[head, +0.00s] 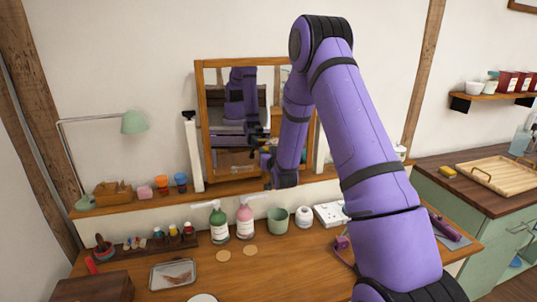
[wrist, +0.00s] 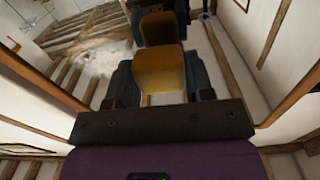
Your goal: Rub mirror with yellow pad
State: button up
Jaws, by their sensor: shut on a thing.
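The mirror (head: 203,120) stands in a wooden frame on the ledge behind the desk, and its glass reflects my purple arm. My gripper (head: 266,163) is in front of the lower part of the mirror. In the wrist view my gripper (wrist: 160,80) is shut on the yellow pad (wrist: 160,72), which sits between the two dark fingers. The pad is hard to make out in the head view. My arm hides the mirror's right side. I cannot tell whether the pad touches the glass. A whitish patch shows left of the pad in the wrist view.
A green bottle (head: 218,225), pink bottle (head: 245,221) and green cup (head: 278,221) stand on the desk below. Orange and blue cups and a lamp (head: 133,123) are on the ledge to the left. Another small yellow block (head: 447,171) lies on the right cabinet beside a wooden tray (head: 498,174).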

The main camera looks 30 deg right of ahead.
jog(key=shift+x, duration=0.95)
jog(key=shift+d, duration=0.15)
jog(key=s+d, duration=0.3)
jog(key=d, duration=0.7)
jog(key=shift+d, duration=0.4)
dwell(0.8)
jog(key=shift+s, duration=0.1)
